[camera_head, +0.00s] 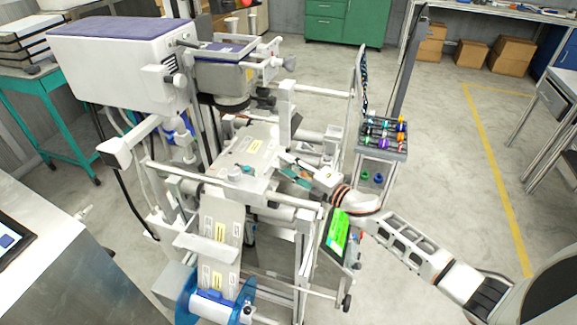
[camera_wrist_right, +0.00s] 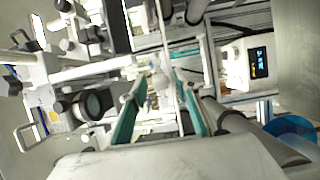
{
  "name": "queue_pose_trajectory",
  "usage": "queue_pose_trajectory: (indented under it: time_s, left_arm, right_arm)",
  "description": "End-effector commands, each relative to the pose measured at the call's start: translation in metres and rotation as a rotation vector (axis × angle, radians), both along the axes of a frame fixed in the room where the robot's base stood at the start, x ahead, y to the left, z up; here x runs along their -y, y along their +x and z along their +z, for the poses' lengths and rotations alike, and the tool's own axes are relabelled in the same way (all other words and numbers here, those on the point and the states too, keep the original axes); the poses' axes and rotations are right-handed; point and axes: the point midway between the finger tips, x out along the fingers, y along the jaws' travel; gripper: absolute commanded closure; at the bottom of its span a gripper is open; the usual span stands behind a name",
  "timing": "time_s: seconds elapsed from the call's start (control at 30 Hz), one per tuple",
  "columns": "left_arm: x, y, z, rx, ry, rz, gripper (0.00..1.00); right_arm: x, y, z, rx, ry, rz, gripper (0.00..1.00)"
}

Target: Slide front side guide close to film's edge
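A pale film strip (camera_head: 221,226) with yellow labels runs down the front of the machine, and a yellow label also shows on the flat plate (camera_head: 256,146) above it. My right gripper (camera_head: 291,168) reaches in from the right at the plate's right side. In the right wrist view its teal-padded fingers (camera_wrist_right: 158,88) stand apart. A pale rounded part (camera_wrist_right: 161,84), perhaps the side guide's knob, shows between or just beyond them. I cannot tell whether they touch it. The front side guide cannot be clearly made out. My left gripper is not in view.
Close around the right gripper are machine rods and rollers, and a green-lit screen (camera_head: 338,234) below it. A tray of coloured spools (camera_head: 384,137) stands to the right. A blue-flanged reel (camera_head: 216,303) is at the lower front. Open floor (camera_head: 455,180) lies on the right.

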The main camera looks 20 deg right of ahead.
Motion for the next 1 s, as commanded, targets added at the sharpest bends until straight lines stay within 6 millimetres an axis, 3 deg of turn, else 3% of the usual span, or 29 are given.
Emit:
queue_pose_trajectory:
  time_s: [0.37,0.8,1.0]
  left_arm:
    - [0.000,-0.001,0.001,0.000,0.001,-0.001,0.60]
    - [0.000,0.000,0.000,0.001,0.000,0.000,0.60]
    - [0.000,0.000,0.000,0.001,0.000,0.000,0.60]
  right_arm:
    - [0.006,-0.009,-0.001,-0.001,-0.001,0.000,0.69]
    - [0.051,-0.078,-0.001,-0.003,-0.002,0.000,0.69]
    - [0.063,-0.096,-0.001,-0.001,-0.001,0.000,0.69]
